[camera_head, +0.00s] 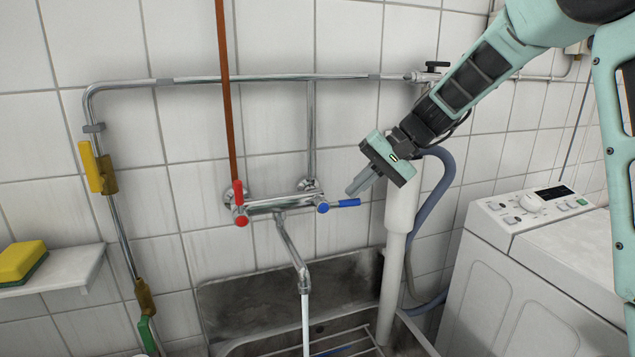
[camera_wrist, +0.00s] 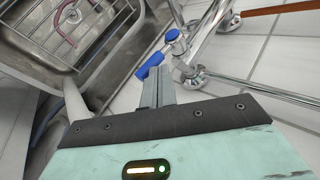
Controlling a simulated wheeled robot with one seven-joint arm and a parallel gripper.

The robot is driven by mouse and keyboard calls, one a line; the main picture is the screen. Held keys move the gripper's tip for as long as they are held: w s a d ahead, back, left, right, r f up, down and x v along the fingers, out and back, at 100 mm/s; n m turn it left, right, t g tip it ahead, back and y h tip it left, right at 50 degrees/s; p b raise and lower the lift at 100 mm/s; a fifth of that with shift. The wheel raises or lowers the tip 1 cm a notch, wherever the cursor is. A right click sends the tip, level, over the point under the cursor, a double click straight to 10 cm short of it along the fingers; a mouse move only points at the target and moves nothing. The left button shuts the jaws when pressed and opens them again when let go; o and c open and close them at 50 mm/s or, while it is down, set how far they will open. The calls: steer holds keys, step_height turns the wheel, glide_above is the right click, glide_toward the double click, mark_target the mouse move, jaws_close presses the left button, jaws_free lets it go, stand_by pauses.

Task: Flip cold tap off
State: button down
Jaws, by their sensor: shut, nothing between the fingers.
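The cold tap's blue lever (camera_head: 345,203) sticks out to the right, about level, from the right end of the chrome mixer (camera_head: 272,205). The red lever (camera_head: 238,193) on the left end points up. A white stream (camera_head: 306,325) runs down from the spout. My gripper (camera_head: 352,189) is shut and empty, its fingertips just above the blue lever in the head view. In the wrist view my gripper (camera_wrist: 158,80) is close to the blue lever (camera_wrist: 150,65), whose lower part lies near the fingertips. I cannot tell whether they touch.
A sink (camera_head: 230,300) lies below the mixer. A white standpipe (camera_head: 402,210) with a grey hose stands right beside my gripper. A washing machine (camera_head: 530,270) is at the right. A shelf (camera_head: 70,268) with a yellow sponge (camera_head: 22,262) is at the left.

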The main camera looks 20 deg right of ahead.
steer(key=shift+d+f, duration=0.2)
steer(key=shift+f, duration=0.15)
stand_by(0.3)
steer(key=w+a+r+p+v, duration=0.1)
steer(key=p+v, duration=0.2)
steer(key=v, duration=1)
steer(key=shift+w+a+r, duration=0.2)
steer(key=shift+a+r, duration=0.05)
steer(key=shift+r, duration=0.05)
steer(key=shift+a, duration=0.1)
